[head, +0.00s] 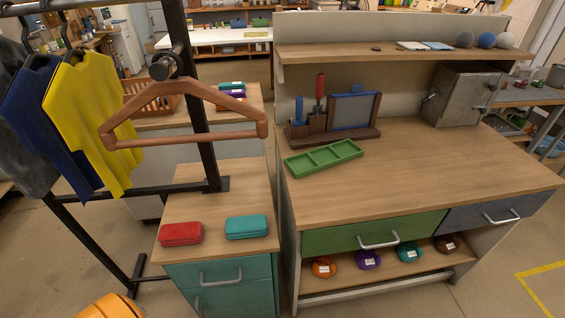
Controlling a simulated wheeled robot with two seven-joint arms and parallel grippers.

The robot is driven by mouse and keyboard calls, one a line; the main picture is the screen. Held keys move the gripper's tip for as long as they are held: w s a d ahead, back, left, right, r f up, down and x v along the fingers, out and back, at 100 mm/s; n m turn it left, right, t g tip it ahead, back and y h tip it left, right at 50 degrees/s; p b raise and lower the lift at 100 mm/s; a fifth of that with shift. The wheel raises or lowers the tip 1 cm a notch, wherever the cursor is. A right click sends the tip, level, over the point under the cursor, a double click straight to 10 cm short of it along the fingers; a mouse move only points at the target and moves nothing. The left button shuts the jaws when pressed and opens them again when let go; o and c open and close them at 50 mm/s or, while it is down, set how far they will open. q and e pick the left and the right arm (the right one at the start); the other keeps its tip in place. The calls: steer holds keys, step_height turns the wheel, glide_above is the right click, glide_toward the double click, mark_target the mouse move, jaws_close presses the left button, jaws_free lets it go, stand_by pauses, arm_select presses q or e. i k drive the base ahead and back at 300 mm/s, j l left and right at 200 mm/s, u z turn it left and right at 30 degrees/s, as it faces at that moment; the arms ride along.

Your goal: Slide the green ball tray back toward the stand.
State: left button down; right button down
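The green tray (324,157) lies on the wooden desk top, left of the middle and close to the desk's left edge. It is shallow, slightly turned and divided into compartments, and I see no balls in it. The dark wooden stand (350,136) is just behind it, toward the back panel. The stand holds a red-handled tool (320,88), a blue item (299,107) and a framed grey-blue panel (355,108). The gap between tray and stand looks small; I cannot tell whether they touch. Neither of my grippers is in view.
Three balls (486,40) sit on the shelf (400,54) above the desk. A grey metal box (461,95) stands at the back right. The desk top (430,165) is clear in front and right. Left are a drawer unit (222,273) with red and teal cases, and a clothes rack (199,110) with a hanger.

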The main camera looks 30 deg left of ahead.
mark_target(308, 162)
steer(key=k+j+z, duration=0.2)
steer(key=j, duration=0.15)
steer(key=j+z, duration=0.25)
steer(key=k+j+z, duration=0.2)
steer(key=j, duration=0.2)
steer(key=k+j+z, duration=0.2)
steer(key=i+j, duration=0.1)
